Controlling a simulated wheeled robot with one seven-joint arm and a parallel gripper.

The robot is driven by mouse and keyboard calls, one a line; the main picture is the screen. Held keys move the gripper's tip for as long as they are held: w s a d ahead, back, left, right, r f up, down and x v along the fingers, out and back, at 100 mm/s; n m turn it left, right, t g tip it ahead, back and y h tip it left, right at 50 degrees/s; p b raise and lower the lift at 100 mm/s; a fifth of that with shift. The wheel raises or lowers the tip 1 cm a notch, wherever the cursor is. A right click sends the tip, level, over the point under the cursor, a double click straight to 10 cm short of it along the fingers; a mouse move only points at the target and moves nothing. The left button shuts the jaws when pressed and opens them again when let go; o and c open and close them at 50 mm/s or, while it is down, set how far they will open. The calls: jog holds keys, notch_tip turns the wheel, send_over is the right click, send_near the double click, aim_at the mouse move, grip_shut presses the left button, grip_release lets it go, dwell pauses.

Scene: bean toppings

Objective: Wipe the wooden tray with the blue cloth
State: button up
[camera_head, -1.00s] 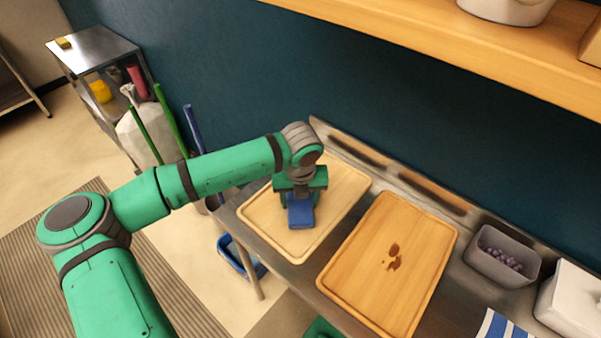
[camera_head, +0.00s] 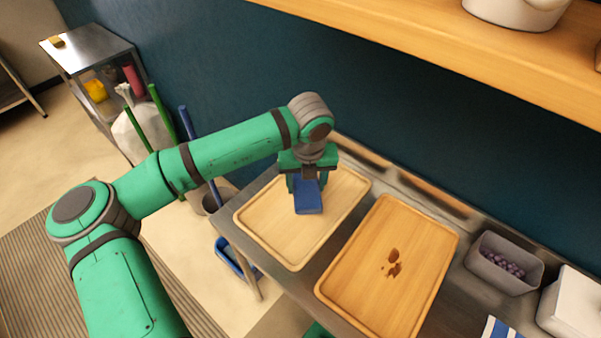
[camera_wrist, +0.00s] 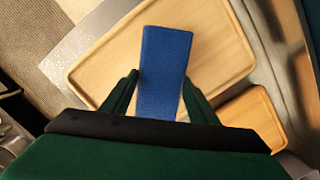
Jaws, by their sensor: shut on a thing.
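My gripper (camera_head: 307,180) is shut on the blue cloth (camera_head: 308,198), a folded rectangle that hangs from the fingers over the light wooden tray (camera_head: 270,236). In the wrist view the cloth (camera_wrist: 165,70) stands between the two dark green fingers, with the pale tray (camera_wrist: 105,72) behind it. Whether the cloth touches the tray is hard to tell; it looks held above it. A second, darker wooden tray (camera_head: 365,225) lies to the right and carries brown stains (camera_head: 392,264). The light tray shows no clear stain.
A grey container of purple beans (camera_head: 504,262) and a white box (camera_head: 575,305) stand right of the darker tray. A blue-striped cloth (camera_head: 497,330) lies at the bottom edge. A wooden shelf (camera_head: 430,40) overhangs the back wall. A metal ledge runs behind the trays.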

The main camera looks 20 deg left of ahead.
jog(key=shift+d+r, duration=0.15)
jog(key=shift+r, duration=0.55)
jog(key=shift+d+r, duration=0.1)
jog(key=shift+r, duration=0.55)
jog(key=shift+w, duration=0.1)
